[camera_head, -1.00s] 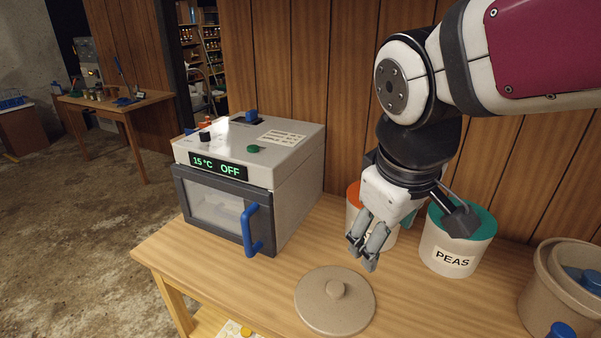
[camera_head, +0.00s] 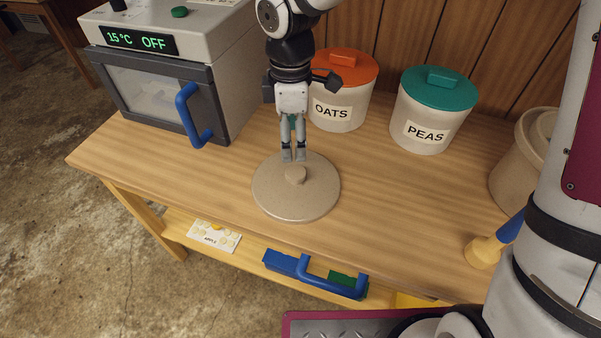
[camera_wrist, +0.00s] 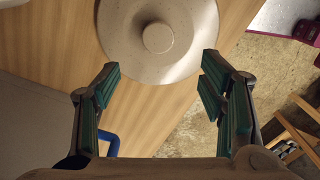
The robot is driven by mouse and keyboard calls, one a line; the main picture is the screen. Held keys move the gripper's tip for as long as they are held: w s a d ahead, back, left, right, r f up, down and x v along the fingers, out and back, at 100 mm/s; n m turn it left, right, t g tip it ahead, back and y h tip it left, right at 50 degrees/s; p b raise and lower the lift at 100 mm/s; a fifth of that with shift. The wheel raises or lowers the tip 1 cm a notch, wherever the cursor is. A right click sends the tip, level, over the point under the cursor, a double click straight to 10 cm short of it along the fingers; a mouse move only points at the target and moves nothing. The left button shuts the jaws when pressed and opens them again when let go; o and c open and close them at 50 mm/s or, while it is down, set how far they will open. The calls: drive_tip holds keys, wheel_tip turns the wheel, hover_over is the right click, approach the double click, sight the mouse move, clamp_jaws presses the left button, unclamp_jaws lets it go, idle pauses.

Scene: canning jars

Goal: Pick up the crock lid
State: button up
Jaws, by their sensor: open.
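The crock lid (camera_head: 296,205) is a round, flat, beige speckled disc with a small knob (camera_head: 296,174) in its middle. It lies on the wooden bench near the front edge. In the wrist view the lid (camera_wrist: 190,55) is at the top, with its knob (camera_wrist: 158,37) ahead of and between the fingers. My gripper (camera_head: 293,155) points down just behind the knob in the head view, above the lid's far part. In the wrist view my gripper (camera_wrist: 165,88) is open with nothing between its fingers. Whether a fingertip touches the lid is unclear.
The oats jar (camera_head: 338,112) and peas jar (camera_head: 425,128) stand behind the lid. A machine with a blue handle (camera_head: 190,112) is at left. The crock (camera_head: 512,185) and a blue-and-wood tool (camera_head: 484,251) are at right. The bench between lid and crock is clear.

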sight(295, 171)
wheel_tip(295, 171, down, 12)
drive_tip(key=shift+w+d+f+b, duration=0.1)
drive_tip(key=shift+d+b, duration=0.05)
drive_tip(key=shift+b, duration=0.7)
clamp_jaws()
